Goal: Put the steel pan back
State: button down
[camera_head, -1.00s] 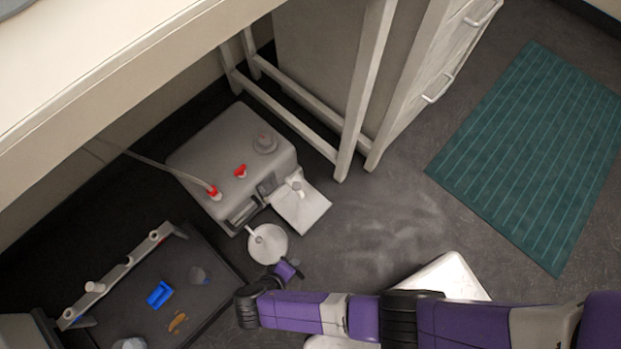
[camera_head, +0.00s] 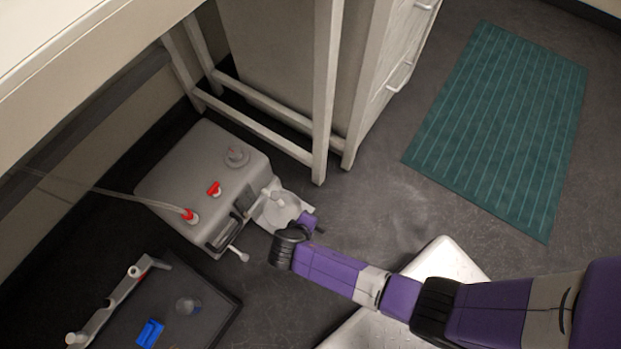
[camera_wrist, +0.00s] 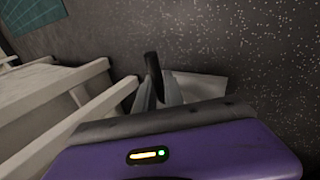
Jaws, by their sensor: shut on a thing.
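The steel pan (camera_head: 288,213) is a pale round shape in the head view, at the end of my arm. It overlaps the open front flap of the grey machine; I cannot tell whether it touches it. My gripper shows in the wrist view (camera_wrist: 157,85), its fingers close together on a dark, narrow piece that looks like the pan's handle. In the head view my wrist hides the fingers. The grey box-shaped machine (camera_head: 180,178) has red knobs and a round dial on top, and a white-tipped lever (camera_head: 240,255) at its front.
A dark tray (camera_head: 205,325) with a blue item (camera_head: 150,333) lies at lower left. A pale bench frame (camera_head: 325,100) and drawer cabinet (camera_head: 375,90) stand behind the machine. A green mat (camera_head: 500,125) lies on the right. The floor between the mat and machine is clear.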

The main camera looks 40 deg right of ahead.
jog(key=shift+f+b, duration=1.25)
jog(key=shift+f, duration=0.55)
jog(key=c, duration=1.4)
grip_release()
jog(key=shift+c, duration=0.2)
jog(key=p+v, duration=0.6)
jog(key=v, duration=0.6)
jog(key=shift+d, duration=0.1)
